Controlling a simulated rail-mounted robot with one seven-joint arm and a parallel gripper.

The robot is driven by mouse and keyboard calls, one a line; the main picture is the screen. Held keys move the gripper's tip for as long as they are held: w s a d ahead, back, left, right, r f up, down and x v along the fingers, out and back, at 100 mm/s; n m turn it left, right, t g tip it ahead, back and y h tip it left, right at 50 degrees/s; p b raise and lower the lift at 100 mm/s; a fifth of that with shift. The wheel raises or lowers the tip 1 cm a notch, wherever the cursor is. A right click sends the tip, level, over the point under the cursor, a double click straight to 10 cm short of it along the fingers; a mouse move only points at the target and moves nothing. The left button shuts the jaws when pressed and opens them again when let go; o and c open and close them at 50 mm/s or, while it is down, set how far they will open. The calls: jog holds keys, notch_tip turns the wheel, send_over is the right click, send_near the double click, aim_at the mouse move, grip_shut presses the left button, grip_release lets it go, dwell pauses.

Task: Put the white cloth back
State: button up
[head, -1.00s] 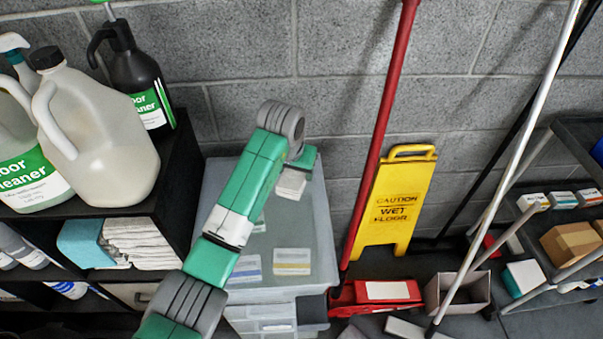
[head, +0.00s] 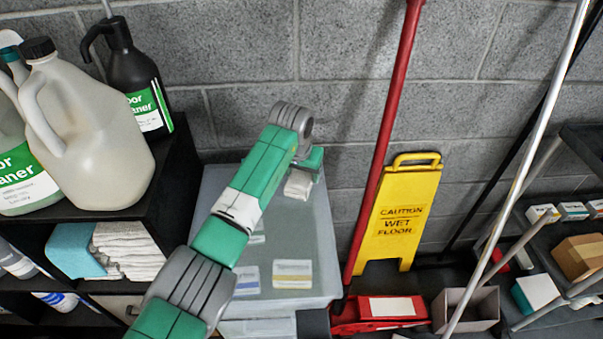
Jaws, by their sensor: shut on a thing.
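My gripper (head: 303,176) is over the far right part of a translucent grey lidded bin (head: 265,310). It is shut on a small white folded piece that looks like the white cloth (head: 298,188). The fingertips are mostly hidden by the wrist and the cloth. I cannot tell whether the cloth touches the lid. A stack of folded white cloths (head: 128,252) sits on the shelf at left, beside a blue-green folded cloth (head: 72,252).
Large jugs (head: 95,140) and a dark spray bottle (head: 133,75) stand on the black shelf (head: 172,185). A red pole (head: 385,150) and yellow sign (head: 402,215) stand right of the bin.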

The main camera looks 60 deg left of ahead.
jog(key=shift+f, duration=0.15)
jog(key=o, duration=1)
jog(key=shift+o, duration=0.2)
jog(key=p+v, duration=0.5)
jog(key=v, duration=0.7)
